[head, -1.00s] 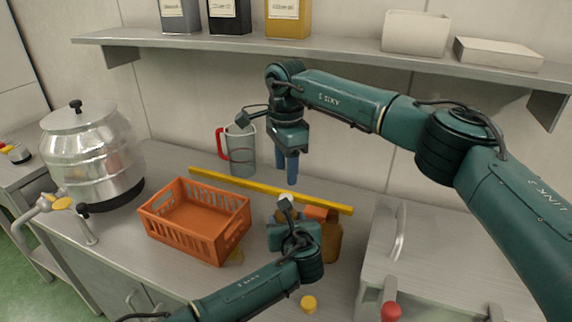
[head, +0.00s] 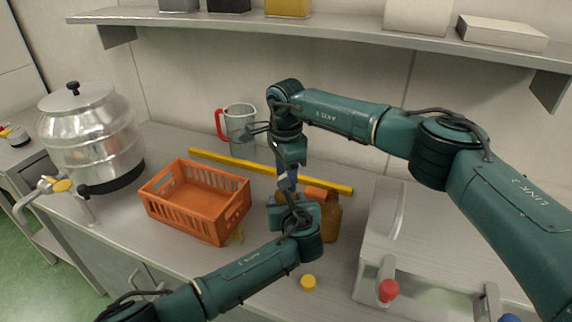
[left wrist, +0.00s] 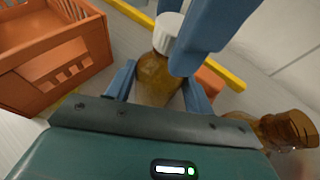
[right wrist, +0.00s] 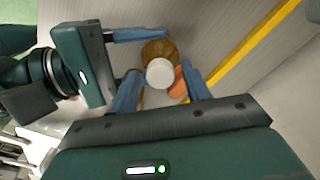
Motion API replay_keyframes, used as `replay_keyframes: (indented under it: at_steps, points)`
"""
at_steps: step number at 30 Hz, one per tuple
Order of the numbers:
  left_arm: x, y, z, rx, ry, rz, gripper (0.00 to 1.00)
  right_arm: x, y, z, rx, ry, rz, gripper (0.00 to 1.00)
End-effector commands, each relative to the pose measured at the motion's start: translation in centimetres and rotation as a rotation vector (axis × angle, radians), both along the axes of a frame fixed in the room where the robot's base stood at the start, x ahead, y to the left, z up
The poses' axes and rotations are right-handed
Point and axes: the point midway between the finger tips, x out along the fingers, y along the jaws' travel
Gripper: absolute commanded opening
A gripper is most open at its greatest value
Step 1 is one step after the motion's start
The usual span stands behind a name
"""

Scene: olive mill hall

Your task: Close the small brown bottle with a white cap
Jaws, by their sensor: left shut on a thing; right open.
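The small brown bottle (left wrist: 158,78) stands upright between the fingers of my left gripper (left wrist: 160,88), which is shut on it. The white cap (left wrist: 168,32) sits at the bottle's top; it also shows from above in the right wrist view (right wrist: 160,73). Whether it is seated fully or straight I cannot tell. My right gripper (right wrist: 158,84) is open and points down over the cap, a finger on either side; contact is not clear. In the head view my left gripper (head: 293,212) and the right fingers (head: 287,183) hide most of the bottle and cap.
A larger brown bottle (head: 331,220) stands close right of the held one, with an orange object (head: 314,192) behind. An orange crate (head: 213,215) is to the left, a yellow bar (head: 230,164) and jug (head: 240,125) behind. A yellow cap (head: 308,282) lies in front.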

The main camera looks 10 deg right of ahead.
Motion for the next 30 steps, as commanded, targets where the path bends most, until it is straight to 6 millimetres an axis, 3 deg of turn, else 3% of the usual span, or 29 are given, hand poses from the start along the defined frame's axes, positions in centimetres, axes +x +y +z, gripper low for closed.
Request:
replay_keyframes:
  at_steps: [8,24,30]
  points:
    - [-0.01,0.02,-0.07,-0.001,0.001,0.000,0.00,0.00,-0.01,-0.11,0.000,0.000,0.000,0.47]
    - [0.00,0.03,-0.06,-0.001,0.001,0.000,0.00,-0.01,-0.03,-0.08,0.000,0.001,-0.001,0.02]
    - [0.00,0.03,-0.06,-0.001,0.001,0.001,0.00,-0.03,-0.03,-0.09,-0.001,0.001,-0.087,0.01]
